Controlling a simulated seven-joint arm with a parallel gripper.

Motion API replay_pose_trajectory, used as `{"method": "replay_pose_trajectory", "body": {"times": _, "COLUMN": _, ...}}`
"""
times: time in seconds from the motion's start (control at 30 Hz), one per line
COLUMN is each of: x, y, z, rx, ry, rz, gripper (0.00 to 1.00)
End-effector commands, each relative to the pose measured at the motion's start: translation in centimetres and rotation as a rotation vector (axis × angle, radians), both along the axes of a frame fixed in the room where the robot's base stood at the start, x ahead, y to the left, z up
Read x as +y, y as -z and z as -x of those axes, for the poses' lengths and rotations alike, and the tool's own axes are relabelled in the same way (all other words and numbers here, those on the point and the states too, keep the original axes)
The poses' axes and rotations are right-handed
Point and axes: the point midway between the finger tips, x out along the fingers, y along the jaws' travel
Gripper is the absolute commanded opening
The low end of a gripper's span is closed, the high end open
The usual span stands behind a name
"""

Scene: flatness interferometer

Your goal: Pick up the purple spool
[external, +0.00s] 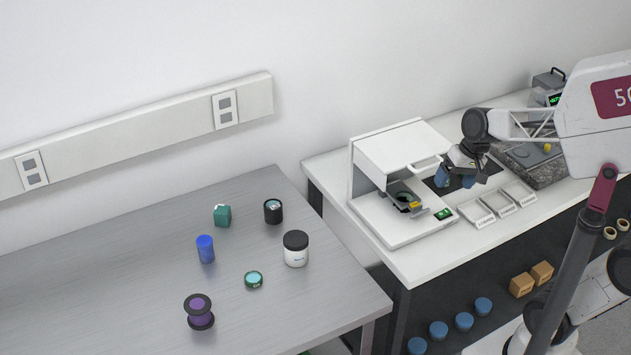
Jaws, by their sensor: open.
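The purple spool (200,311) with dark flanges stands near the front edge of the grey metal table (110,270), at the lower left of the external view. Nothing touches it. My gripper (456,181) is open, with blue fingertips. It is far to the right of the spool, over the white bench beside the interferometer (400,165). I see nothing held between the fingers.
Near the spool stand a blue cylinder (205,249), a teal-topped round tin (253,280), a black-lidded white jar (296,249), a green block (222,215) and a black cup (273,211). Small trays (497,203) lie on the white bench (425,266). A gap separates the tables.

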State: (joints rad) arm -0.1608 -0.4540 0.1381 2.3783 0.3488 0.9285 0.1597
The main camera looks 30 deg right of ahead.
Motion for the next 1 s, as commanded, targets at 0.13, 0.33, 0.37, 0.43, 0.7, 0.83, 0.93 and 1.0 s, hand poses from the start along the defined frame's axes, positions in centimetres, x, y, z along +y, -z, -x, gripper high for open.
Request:
{"method": "replay_pose_trajectory", "body": {"times": 0.13, "x": 4.5, "y": 0.3, "z": -2.7, "rx": 0.065, "ry": 0.042, "rz": -0.098, "gripper": 0.91}}
{"method": "replay_pose_trajectory", "body": {"times": 0.33, "x": 10.8, "y": 0.7, "z": -5.7, "rx": 0.162, "ry": 0.111, "rz": -0.222, "gripper": 0.91}}
{"method": "replay_pose_trajectory", "body": {"times": 0.37, "x": 11.8, "y": 0.8, "z": -6.1, "rx": 0.177, "ry": 0.120, "rz": -0.239, "gripper": 0.91}}
{"method": "replay_pose_trajectory", "body": {"times": 0.43, "x": 14.2, "y": 1.1, "z": -7.1, "rx": 0.214, "ry": 0.147, "rz": -0.278, "gripper": 0.91}}
{"method": "replay_pose_trajectory", "body": {"times": 0.7, "x": 23.5, "y": 2.6, "z": -10.1, "rx": 0.374, "ry": 0.252, "rz": -0.413, "gripper": 0.91}}
{"method": "replay_pose_trajectory", "body": {"times": 0.83, "x": 28.1, "y": 3.6, "z": -11.2, "rx": 0.455, "ry": 0.307, "rz": -0.467, "gripper": 0.91}}
{"method": "replay_pose_trajectory", "body": {"times": 0.93, "x": 31.8, "y": 4.5, "z": -11.8, "rx": 0.521, "ry": 0.351, "rz": -0.505, "gripper": 0.91}}
{"method": "replay_pose_trajectory", "body": {"times": 1.0, "x": 34.3, "y": 5.2, "z": -12.2, "rx": 0.568, "ry": 0.382, "rz": -0.530, "gripper": 0.91}}
